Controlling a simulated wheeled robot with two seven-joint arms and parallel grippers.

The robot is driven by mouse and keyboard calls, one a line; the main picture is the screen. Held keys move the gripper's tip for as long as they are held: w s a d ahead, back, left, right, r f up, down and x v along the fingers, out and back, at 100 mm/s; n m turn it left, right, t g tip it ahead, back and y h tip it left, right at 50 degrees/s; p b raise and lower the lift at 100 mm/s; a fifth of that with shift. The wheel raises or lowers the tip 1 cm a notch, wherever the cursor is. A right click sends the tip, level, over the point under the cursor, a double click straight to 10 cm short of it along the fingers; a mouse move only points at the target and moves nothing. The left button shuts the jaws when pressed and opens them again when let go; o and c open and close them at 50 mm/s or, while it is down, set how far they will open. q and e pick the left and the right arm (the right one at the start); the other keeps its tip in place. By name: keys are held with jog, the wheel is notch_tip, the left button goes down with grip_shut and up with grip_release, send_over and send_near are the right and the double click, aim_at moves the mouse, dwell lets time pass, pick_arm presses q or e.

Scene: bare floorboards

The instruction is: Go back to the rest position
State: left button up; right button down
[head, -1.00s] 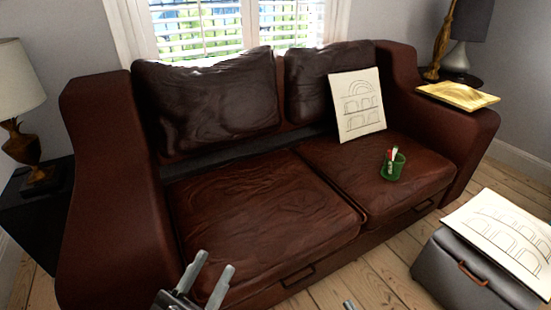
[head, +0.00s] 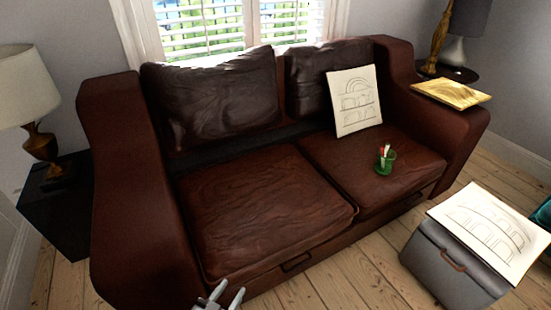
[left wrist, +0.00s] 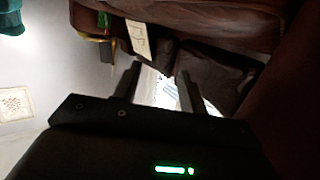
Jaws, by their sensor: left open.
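My left gripper (head: 226,292) shows at the bottom edge of the head view, in front of the sofa's lower front. Its two fingers are apart with nothing between them. In the left wrist view the same gripper (left wrist: 158,82) is also open and empty, with the bright window behind the fingers. My right gripper is not in view. The brown leather sofa (head: 262,205) stands ahead of me. A green cup (head: 385,162) with a few items in it stands on its right seat cushion. A sheet with an arch drawing (head: 355,100) leans on the right back cushion.
A grey box (head: 450,272) with another drawing (head: 490,228) on top stands at right. A golden tray-like thing (head: 450,93) lies on the sofa's right arm. Lamps stand left (head: 25,85) and right (head: 465,30). Bare floorboards (head: 355,275) show between sofa and box.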

pick_arm(q)
jog(key=s+a+f+g+y+p, duration=0.1)
jog(key=s+a+f+g+p, duration=0.15)
jog(key=f, duration=0.25)
jog(key=s+a+f+g+y+p, duration=0.1)
jog(key=s+a+f+g+p, duration=0.15)
jog(key=f, duration=0.25)
jog(key=s+a+f+g+y+p, duration=0.1)
jog(key=s+a+f+g+p, duration=0.2)
jog(key=s, duration=0.6)
jog(key=s+a+f+n+g+y+p, duration=0.1)
jog(key=s+a+f+p, duration=0.3)
jog(key=s, duration=0.5)
jog(key=s+a+f+g+y+p, duration=0.2)
jog(key=s+a+f+g+p, duration=0.2)
jog(key=s, duration=0.6)
jog(key=shift+a+n+g, duration=0.2)
jog(key=shift+n+g, duration=0.1)
jog(key=shift+n, duration=0.1)
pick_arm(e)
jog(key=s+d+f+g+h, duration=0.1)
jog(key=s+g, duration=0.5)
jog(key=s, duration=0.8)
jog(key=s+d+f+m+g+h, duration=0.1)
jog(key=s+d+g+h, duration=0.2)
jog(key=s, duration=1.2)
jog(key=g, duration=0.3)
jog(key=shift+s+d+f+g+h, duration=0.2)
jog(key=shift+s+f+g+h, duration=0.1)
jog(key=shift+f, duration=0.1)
